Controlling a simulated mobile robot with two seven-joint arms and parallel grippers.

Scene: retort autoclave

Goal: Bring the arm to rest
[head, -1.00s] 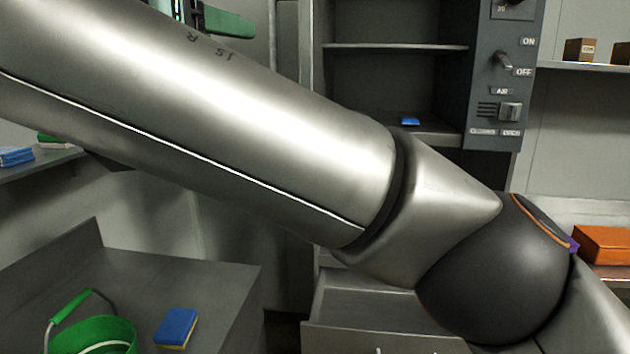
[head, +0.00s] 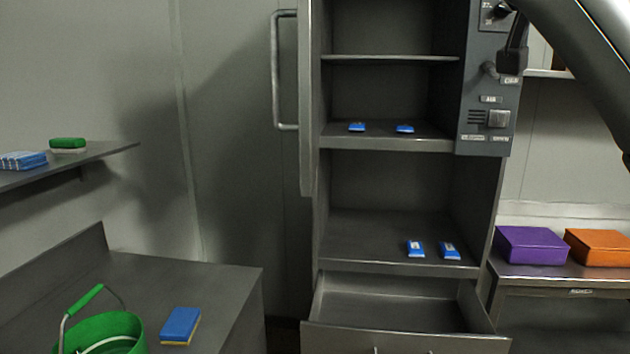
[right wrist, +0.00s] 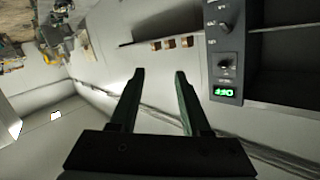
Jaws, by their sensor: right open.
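My right arm (head: 590,60) shows only at the top right corner of the head view, as a grey and black link. The right gripper (right wrist: 160,73) is in the right wrist view, with its two dark fingers apart and nothing between them. Its fingers stand in front of a pale wall, to the left of a dark control panel (right wrist: 226,60) with a lit green display (right wrist: 227,92). A dark piece near the panel's top in the head view may be part of my arm; I cannot tell. My left gripper is in neither view.
The open cabinet (head: 392,144) holds several blue packs on two levels, above an open drawer (head: 405,343). A green bucket (head: 125,325) and blue sponge (head: 181,325) are on the left counter. Purple (head: 531,245) and orange (head: 598,247) boxes stand at right.

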